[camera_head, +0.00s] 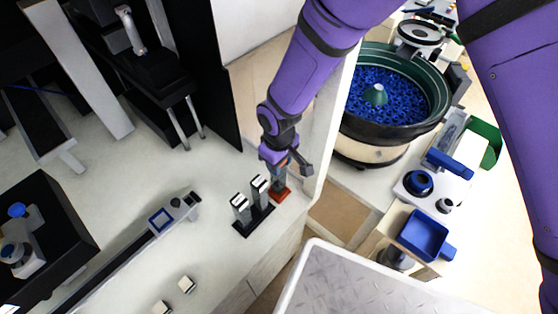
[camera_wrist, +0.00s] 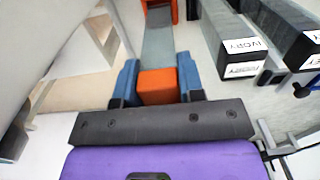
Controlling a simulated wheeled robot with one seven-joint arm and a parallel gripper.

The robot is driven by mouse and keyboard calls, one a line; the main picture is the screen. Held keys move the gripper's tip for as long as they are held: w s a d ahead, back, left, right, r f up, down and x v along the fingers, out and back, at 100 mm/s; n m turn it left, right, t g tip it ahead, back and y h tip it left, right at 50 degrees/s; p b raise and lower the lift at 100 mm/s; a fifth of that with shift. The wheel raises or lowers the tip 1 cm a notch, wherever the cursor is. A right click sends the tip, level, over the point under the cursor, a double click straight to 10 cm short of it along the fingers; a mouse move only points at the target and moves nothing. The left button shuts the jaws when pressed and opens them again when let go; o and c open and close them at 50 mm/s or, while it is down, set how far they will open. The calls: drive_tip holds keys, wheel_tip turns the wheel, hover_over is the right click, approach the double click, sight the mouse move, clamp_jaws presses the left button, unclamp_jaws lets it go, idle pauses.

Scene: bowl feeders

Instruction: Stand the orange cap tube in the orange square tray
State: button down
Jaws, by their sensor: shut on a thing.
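My gripper (camera_head: 274,160) is shut on the orange cap tube and is directly above the orange square tray (camera_head: 281,192) in the head view. In the wrist view the orange cap (camera_wrist: 158,87) sits between the two blue fingers of my gripper (camera_wrist: 158,84). The tube's grey body (camera_wrist: 158,48) extends away from the cap toward the orange tray (camera_wrist: 174,12). The tube looks roughly upright. Its dark lower end is at the tray, but I cannot tell whether it touches the tray floor.
Two grey tubes with white labelled tops (camera_head: 241,203) stand in a black holder (camera_head: 254,221) just left of the orange tray. They also show at the right in the wrist view (camera_wrist: 240,45). A white post stands close at the right.

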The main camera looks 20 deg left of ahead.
drive_tip(key=shift+f, duration=1.1)
idle(1.7)
drive_tip(key=c, duration=0.6)
unclamp_jaws()
drive_tip(key=shift+c, duration=0.2)
drive_tip(key=shift+r, duration=0.1)
wheel_tip(320, 180, up, 10)
drive_tip(key=shift+f, duration=0.1)
drive_tip(key=shift+r, duration=0.4)
